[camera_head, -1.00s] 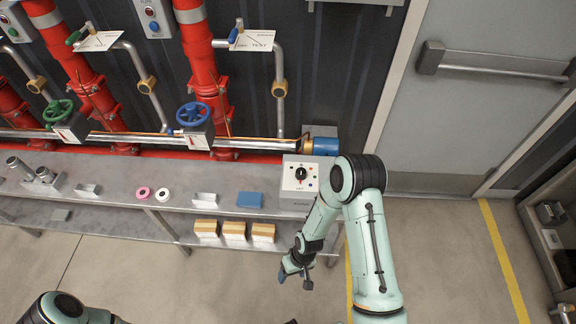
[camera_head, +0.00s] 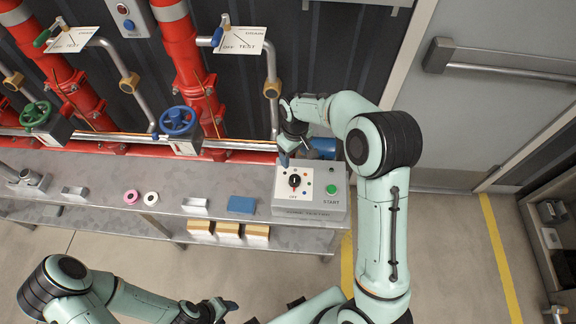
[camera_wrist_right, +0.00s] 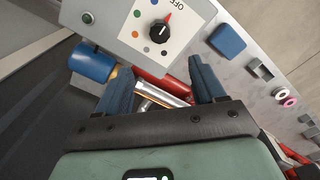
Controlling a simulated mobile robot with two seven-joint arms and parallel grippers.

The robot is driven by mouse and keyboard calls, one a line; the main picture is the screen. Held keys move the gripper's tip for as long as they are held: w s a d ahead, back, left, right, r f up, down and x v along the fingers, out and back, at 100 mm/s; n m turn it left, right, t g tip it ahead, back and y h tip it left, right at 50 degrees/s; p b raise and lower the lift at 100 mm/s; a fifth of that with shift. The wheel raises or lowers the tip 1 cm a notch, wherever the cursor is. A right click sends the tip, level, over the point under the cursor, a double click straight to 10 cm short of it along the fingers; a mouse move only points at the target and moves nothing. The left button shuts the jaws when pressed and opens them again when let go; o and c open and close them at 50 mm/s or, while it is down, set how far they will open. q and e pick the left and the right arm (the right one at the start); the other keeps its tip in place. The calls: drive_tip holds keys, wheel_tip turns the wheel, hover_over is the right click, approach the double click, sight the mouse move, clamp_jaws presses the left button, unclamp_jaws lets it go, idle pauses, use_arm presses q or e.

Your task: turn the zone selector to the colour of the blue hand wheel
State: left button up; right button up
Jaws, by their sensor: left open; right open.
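The zone selector is a black knob (camera_head: 295,181) on a white plate of a grey box at the right end of the bench. In the right wrist view the knob (camera_wrist_right: 159,32) has its red mark toward OFF, with several coloured dots around it, one of them blue. The blue hand wheel (camera_head: 178,121) is on the pipework behind the bench. My right gripper (camera_head: 284,158) is open and empty, above and just behind the box; its fingers (camera_wrist_right: 160,70) show apart, not touching the knob. My left gripper (camera_head: 226,306) is open and empty in front of the bench.
A green START button (camera_head: 332,189) sits on the box right of the knob. A green hand wheel (camera_head: 36,113) is farther left. A blue block (camera_head: 241,204), pink ring (camera_head: 131,197) and white ring (camera_head: 151,198) lie on the bench (camera_head: 100,183). Red pipes stand behind.

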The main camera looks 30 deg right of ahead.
sight(295, 178)
drive_tip(key=f, duration=1.3)
drive_tip(key=shift+s, duration=0.3)
drive_tip(key=c, duration=1.1)
